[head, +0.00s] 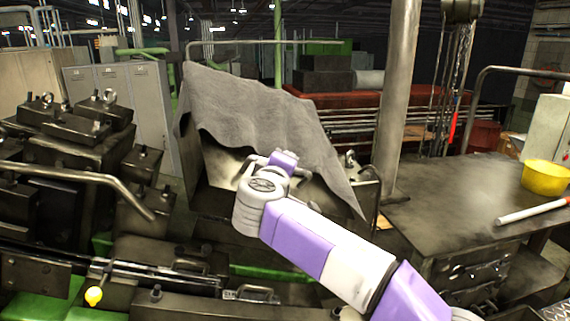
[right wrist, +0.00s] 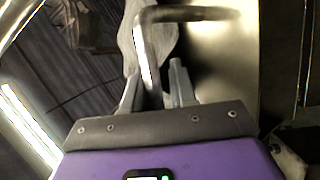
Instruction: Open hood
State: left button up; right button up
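The hood (head: 222,168) is a worn metal cover in the middle of the head view, with a grey cloth draped over its top. The right wrist view shows a pale metal surface (right wrist: 225,75), which looks like the hood, and a bent bar handle (right wrist: 150,45) in front of it. My right gripper (head: 278,160) is at the hood's front, partly hidden by its own wrist. In the right wrist view my right gripper (right wrist: 156,88) has its fingers apart, with one leg of the handle between them and a gap on the right side. My left gripper is not in view.
The grey cloth (head: 250,105) hangs down the hood's right side. A pillar (head: 397,100) stands right of the hood. A workbench (head: 440,205) at right holds a yellow bowl (head: 546,178) and a white-and-red rod (head: 530,212). Heavy machine blocks (head: 80,150) and a rail fill the left.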

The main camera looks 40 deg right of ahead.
aim_at(256, 160)
jog(key=shift+o, duration=1.4)
jog(key=shift+w+f, duration=0.25)
jog(key=shift+w, duration=0.1)
jog(key=b+v, duration=0.2)
jog(key=v, duration=0.5)
jog(key=shift+s, duration=0.25)
jog(key=shift+a+r, duration=0.1)
jog(key=shift+a, duration=0.05)
